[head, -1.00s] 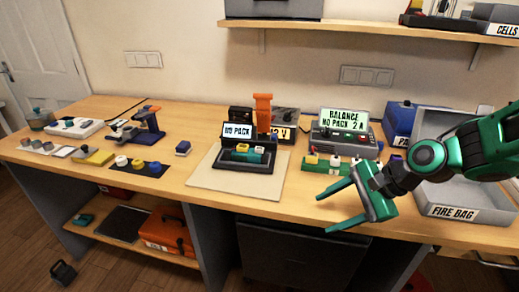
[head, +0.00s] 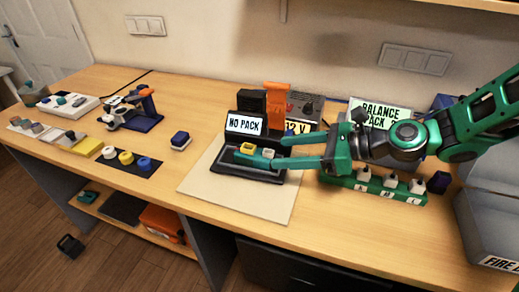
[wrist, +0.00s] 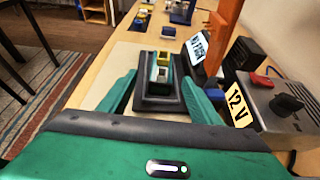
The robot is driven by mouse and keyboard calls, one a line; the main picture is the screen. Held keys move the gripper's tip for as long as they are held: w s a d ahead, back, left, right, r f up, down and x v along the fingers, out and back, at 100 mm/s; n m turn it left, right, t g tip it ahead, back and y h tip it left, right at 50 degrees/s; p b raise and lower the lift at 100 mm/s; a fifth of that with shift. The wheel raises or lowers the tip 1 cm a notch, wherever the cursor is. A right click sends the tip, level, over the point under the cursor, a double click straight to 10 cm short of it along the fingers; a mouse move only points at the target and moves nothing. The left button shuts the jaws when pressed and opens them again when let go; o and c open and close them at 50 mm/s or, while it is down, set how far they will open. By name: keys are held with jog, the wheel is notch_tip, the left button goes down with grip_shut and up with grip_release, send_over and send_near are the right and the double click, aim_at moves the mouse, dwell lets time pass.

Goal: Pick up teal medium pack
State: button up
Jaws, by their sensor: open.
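The teal pack (head: 258,157) lies in a black cradle (head: 248,176) in front of a display reading "NO PACK" (head: 244,124). It has a yellow connector (head: 247,148) and a pale connector beside it. In the wrist view the pack (wrist: 162,74) lies ahead, between my finger lines. My gripper (head: 279,151) is open and empty, with its fingers pointing left at the cradle's right end. In the wrist view the fingers (wrist: 160,82) flank the cradle. Part of the pack is hidden by the near finger and cradle wall.
An orange upright (head: 277,98) and a "12 V" supply (wrist: 275,105) stand behind the cradle. A green strip with white plugs (head: 375,188) lies under my arm. A dark blue block (head: 180,140) sits left of the pale mat (head: 240,203). Bare wood lies in front.

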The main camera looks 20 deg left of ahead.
aim_at(265, 151)
jog(key=x, duration=0.9)
jog(key=shift+w+a+f, duration=0.15)
jog(key=shift+w+a, duration=0.15)
jog(key=shift+a, duration=0.05)
jog(key=c, duration=1.2)
grip_shut()
